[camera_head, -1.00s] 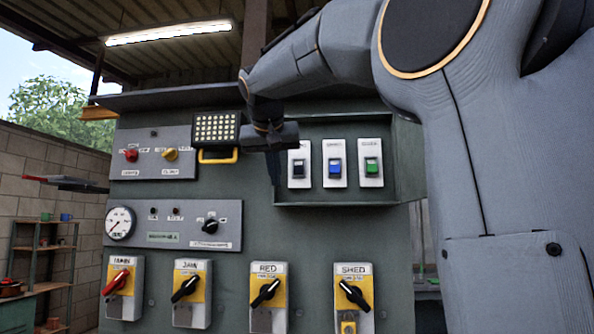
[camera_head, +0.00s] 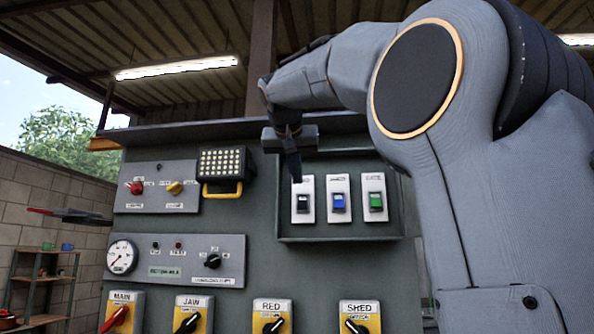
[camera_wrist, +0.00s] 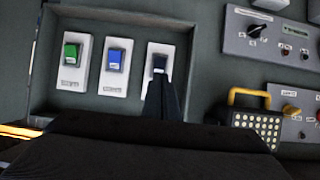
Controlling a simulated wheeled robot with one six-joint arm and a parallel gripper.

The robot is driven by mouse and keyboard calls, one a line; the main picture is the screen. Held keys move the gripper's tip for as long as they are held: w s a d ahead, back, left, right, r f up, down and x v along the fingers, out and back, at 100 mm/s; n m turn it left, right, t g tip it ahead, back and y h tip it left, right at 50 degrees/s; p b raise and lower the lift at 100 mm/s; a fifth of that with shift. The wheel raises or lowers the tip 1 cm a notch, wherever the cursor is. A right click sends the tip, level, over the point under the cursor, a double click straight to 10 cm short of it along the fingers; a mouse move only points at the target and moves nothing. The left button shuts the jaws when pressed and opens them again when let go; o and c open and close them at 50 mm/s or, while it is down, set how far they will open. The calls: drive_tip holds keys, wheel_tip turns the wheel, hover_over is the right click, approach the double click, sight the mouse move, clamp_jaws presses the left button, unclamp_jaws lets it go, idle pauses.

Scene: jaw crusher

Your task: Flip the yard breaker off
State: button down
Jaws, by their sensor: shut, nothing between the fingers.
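Three rocker switches on white plates sit in a recessed box on the grey panel. They are a black switch (camera_head: 303,203) at left, a blue switch (camera_head: 339,201) in the middle and a green switch (camera_head: 376,200) at right. Their labels are too small to read surely, so I cannot tell which is the yard breaker. My gripper (camera_head: 297,180) is shut and empty, its tip at the upper part of the black switch's plate. In the wrist view, turned upside down, the tip covers part of the black switch (camera_wrist: 160,63); contact cannot be told.
A yellow-handled lamp (camera_head: 224,168) sits just left of the box. The box's rim (camera_head: 340,239) stands out around the switches. Rotary switches such as the red-handled MAIN (camera_head: 118,318) line the panel below. A gauge (camera_head: 121,256) is at left.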

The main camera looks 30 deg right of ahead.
sight(302, 205)
drive_tip(key=p+x, duration=0.3)
drive_tip(key=x, duration=0.7)
drive_tip(key=shift+w+p, duration=0.1)
drive_tip(key=shift+p, duration=0.2)
drive_tip(key=shift+f, duration=0.1)
drive_tip(key=shift+d+b, duration=0.1)
drive_tip(key=shift+b, duration=0.2)
drive_tip(key=shift+w+f+b, duration=0.15)
drive_tip(key=shift+f+b, duration=0.15)
drive_tip(key=shift+b, duration=0.7)
drive_tip(key=shift+f+t+h+b, duration=0.1)
drive_tip(key=shift+t+h+b, duration=0.25)
drive_tip(key=shift+b, duration=0.65)
drive_tip(key=t+b, duration=0.1)
drive_tip(key=b, duration=0.3)
drive_tip(key=t+h+b, duration=0.1)
drive_tip(key=b, duration=0.3)
drive_tip(key=shift+w+d+f, duration=0.1)
drive_tip(key=shift+f, duration=0.2)
drive_tip(key=shift+r, duration=0.25)
